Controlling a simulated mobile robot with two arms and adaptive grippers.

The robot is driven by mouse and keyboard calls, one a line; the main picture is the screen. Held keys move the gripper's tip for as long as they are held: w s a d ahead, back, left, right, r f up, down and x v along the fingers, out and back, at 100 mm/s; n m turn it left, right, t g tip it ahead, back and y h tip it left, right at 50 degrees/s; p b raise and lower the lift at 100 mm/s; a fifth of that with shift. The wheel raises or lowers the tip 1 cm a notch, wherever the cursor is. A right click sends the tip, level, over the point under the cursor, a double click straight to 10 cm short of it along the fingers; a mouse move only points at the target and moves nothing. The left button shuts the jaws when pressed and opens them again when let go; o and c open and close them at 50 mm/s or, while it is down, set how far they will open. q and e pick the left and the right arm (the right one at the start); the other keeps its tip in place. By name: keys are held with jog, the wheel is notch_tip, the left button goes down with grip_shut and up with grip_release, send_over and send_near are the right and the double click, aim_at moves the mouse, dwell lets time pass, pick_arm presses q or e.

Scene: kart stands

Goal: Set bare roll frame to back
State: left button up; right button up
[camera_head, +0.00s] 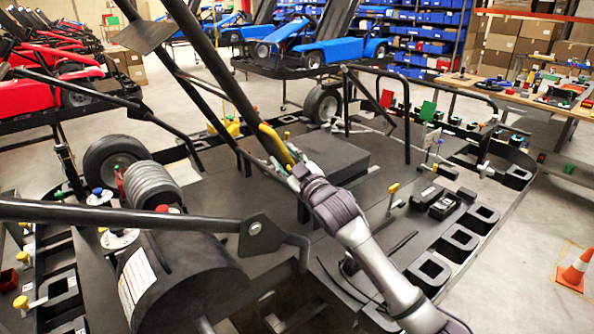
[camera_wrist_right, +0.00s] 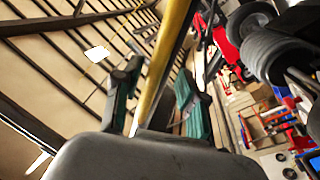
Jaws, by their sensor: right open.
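The bare roll frame (camera_head: 225,85) is made of black tubes that slant from the top left down toward the middle of the kart stand in the head view. It has a yellow section (camera_head: 278,145) near its lower end. My right gripper (camera_head: 292,168) is at this yellow section. In the right wrist view the yellow bar (camera_wrist_right: 168,50) runs between the two green-padded fingers of the open right gripper (camera_wrist_right: 158,88). I cannot tell whether either pad touches it. My left gripper does not show. The frame's lower ends are partly hidden by my right arm.
The black stand top (camera_head: 385,200) holds a black battery-like box (camera_head: 443,204) and a row of holders along its right edge. A black drum (camera_head: 180,275) and a black wheel (camera_head: 112,160) are at the left. An orange cone (camera_head: 576,268) stands on the floor at right.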

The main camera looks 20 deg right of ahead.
jog(key=v, duration=1)
jog(key=shift+s, duration=0.45)
jog(key=shift+f, duration=0.15)
